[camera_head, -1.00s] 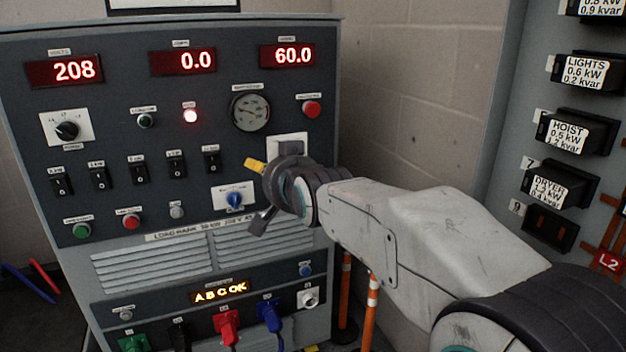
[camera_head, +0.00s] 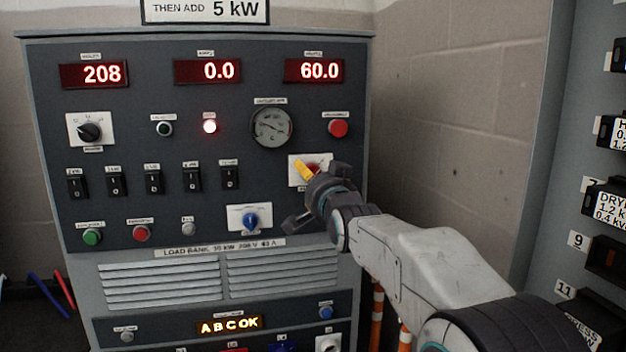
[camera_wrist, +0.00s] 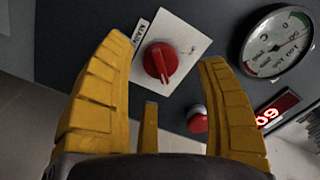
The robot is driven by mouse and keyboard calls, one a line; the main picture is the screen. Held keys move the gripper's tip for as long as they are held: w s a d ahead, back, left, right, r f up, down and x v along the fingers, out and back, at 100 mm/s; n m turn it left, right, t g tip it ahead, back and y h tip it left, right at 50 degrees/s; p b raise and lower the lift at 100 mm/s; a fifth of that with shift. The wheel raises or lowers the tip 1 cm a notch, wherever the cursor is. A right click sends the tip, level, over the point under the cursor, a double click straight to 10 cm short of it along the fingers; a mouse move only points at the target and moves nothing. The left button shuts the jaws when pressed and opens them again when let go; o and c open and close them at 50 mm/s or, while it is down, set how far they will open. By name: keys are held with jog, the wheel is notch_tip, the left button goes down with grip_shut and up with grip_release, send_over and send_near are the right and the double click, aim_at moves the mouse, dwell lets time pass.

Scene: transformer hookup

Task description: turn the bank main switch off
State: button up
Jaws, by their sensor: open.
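The bank main switch (camera_wrist: 160,62) is a red rotary knob on a white plate with a "MAIN" label, seen in the wrist view. In the head view its white plate (camera_head: 296,176) is at the right of the load bank panel, with the red knob (camera_head: 314,165) partly hidden by my gripper (camera_head: 314,187). In the wrist view my gripper (camera_wrist: 166,54) is open and empty, its yellow fingers to either side of the knob in the picture. The knob shows between the fingertips; no contact is visible.
A red button (camera_head: 338,128) sits above the switch, and also shows in the wrist view (camera_wrist: 197,120). The pressure gauge (camera_head: 272,127) is up and left. A blue knob (camera_head: 250,220) is below left. A breaker panel (camera_head: 560,150) stands at the right.

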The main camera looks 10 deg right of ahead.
jog(key=shift+w, duration=1.85)
jog(key=shift+c, duration=0.2)
jog(key=c, duration=1.2)
jog(key=shift+o, duration=0.2)
